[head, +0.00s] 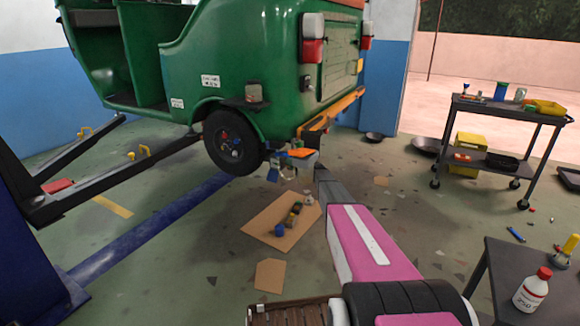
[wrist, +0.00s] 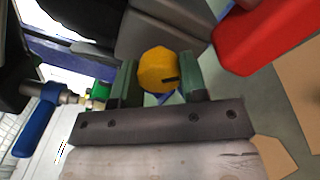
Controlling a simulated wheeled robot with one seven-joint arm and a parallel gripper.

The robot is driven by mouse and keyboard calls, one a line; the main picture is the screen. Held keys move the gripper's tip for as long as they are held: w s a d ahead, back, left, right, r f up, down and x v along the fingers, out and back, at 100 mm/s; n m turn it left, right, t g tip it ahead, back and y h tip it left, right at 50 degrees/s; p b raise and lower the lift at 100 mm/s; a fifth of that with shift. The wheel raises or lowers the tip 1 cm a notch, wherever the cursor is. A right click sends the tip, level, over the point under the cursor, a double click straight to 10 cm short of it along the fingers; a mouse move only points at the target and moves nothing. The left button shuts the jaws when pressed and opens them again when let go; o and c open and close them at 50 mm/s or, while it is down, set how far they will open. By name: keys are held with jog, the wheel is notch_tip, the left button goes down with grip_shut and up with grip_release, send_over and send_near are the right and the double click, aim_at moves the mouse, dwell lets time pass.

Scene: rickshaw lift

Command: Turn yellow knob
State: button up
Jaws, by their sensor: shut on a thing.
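In the wrist view, a round yellow knob (wrist: 157,69) with a dark mark on its face sits between the two dark green fingers of my gripper (wrist: 158,80). The fingers are shut on its sides. In the head view, my pink and grey arm reaches forward to beneath the back of the green rickshaw (head: 225,60). I cannot make out the knob or my fingertips clearly there.
A blue lever (wrist: 38,120) on a metal fitting is left of my gripper in the wrist view. A red object (wrist: 265,35) is at the upper right. In the head view, cardboard (head: 270,225) with small parts lies on the floor. A dark cart (head: 510,110) stands at right.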

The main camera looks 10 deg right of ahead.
jog(key=o, duration=0.9)
jog(key=shift+s+d, duration=0.1)
jog(key=v, duration=1)
jog(key=shift+s+d, duration=0.2)
jog(key=shift+d, duration=0.05)
